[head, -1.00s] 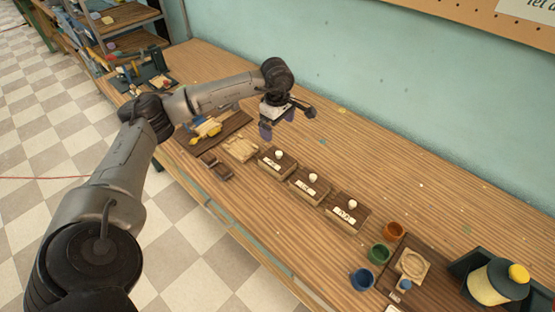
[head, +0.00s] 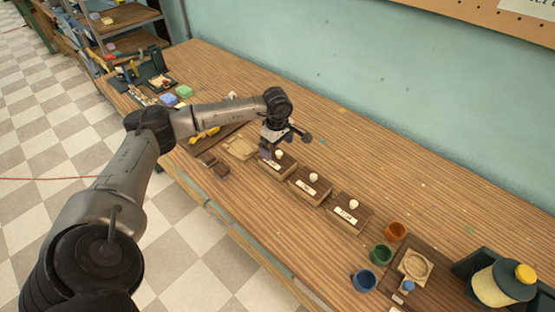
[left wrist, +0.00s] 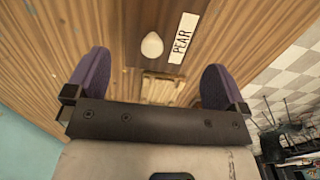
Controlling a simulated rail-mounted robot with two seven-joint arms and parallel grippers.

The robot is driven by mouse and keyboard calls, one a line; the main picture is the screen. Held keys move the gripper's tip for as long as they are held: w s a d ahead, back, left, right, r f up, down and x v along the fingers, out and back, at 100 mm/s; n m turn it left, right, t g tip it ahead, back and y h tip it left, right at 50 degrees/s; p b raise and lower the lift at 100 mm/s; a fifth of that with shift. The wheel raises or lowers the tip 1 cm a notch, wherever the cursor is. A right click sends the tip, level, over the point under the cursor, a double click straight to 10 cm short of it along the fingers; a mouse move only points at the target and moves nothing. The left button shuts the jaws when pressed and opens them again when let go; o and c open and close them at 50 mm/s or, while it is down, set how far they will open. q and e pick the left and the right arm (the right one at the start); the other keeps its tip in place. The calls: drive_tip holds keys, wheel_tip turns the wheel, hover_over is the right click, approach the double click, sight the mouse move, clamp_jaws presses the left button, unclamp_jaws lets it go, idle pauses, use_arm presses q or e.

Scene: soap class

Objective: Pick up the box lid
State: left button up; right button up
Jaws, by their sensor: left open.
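Three small wooden boxes with dark brown lids and white knobs stand in a row on the bench. The leftmost box lid (head: 287,164) is partly behind my left gripper (head: 274,149), which is open and empty just above and beside it. The middle box lid (head: 314,186) and the right box lid (head: 352,210) are clear of the gripper. In the left wrist view a white knob (left wrist: 152,45) and a label reading PEAR (left wrist: 183,38) lie ahead of the two purple fingers, not between them. My right gripper is not in view.
A light wooden tray (head: 238,148) and a small dark brown block (head: 214,167) lie left of the boxes. Orange (head: 396,231), green (head: 381,254) and blue (head: 364,280) cups stand to the right. The bench behind the boxes is clear.

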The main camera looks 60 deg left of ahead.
sight(277, 153)
use_arm(q)
wheel_tip(277, 153, down, 5)
drive_tip(key=shift+r+b, duration=0.2)
drive_tip(key=shift+b, duration=0.2)
drive_tip(key=c, duration=0.7)
drive_tip(key=shift+r, duration=0.15)
